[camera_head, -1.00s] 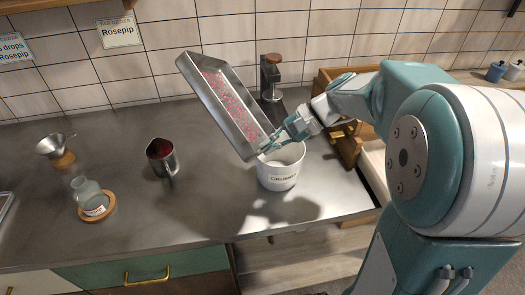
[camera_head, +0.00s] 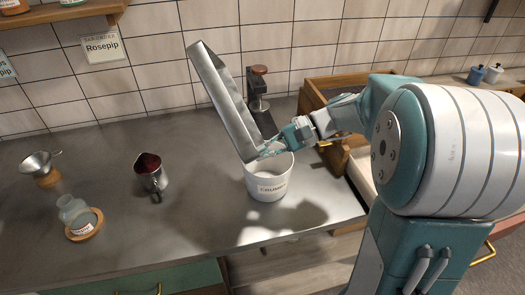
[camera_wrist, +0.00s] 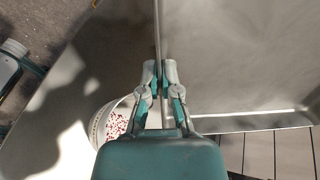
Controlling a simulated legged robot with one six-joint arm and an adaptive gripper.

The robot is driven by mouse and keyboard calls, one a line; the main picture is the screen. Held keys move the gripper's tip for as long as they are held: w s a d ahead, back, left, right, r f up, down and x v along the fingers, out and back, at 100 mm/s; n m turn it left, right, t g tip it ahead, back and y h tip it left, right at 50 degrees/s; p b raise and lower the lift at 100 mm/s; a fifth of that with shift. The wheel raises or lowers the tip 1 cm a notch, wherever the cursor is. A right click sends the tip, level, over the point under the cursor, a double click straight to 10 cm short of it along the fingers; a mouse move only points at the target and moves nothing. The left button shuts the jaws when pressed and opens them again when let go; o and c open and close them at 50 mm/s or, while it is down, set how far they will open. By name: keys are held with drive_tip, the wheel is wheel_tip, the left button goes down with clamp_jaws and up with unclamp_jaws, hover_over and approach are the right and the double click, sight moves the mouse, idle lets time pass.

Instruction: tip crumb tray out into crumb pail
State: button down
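The crumb tray (camera_head: 228,108), a long grey metal tray, is tilted steeply with its lower end over the crumb pail. I see no crumbs on the parts of it that show in the head view; its floor (camera_wrist: 240,60) looks bare in the wrist view. My gripper (camera_head: 268,150) is shut on the tray's rim near the lower end; both fingers pinch the rim in the wrist view (camera_wrist: 160,78). The white crumb pail (camera_head: 266,187) stands upright on the counter under the tray's lower end. Red and white crumbs (camera_wrist: 116,124) lie inside it in the wrist view.
A metal jug with dark red contents (camera_head: 151,175), a glass flask on a round coaster (camera_head: 78,212) and a metal funnel on a wooden base (camera_head: 40,167) stand to the left. A wooden-topped device (camera_head: 258,90) stands behind the pail. The counter's middle is clear.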

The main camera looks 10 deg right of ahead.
drive_tip(key=h, duration=0.1)
drive_tip(key=a+f+h, duration=0.1)
drive_tip(key=shift+a+h, duration=0.15)
drive_tip(key=shift+h, duration=0.25)
wheel_tip(320, 180, down, 6)
drive_tip(key=a+h, duration=0.2)
drive_tip(key=h, duration=0.8)
drive_tip(key=shift+a+r, duration=0.15)
drive_tip(key=shift+a, duration=0.15)
drive_tip(key=shift+s, duration=0.15)
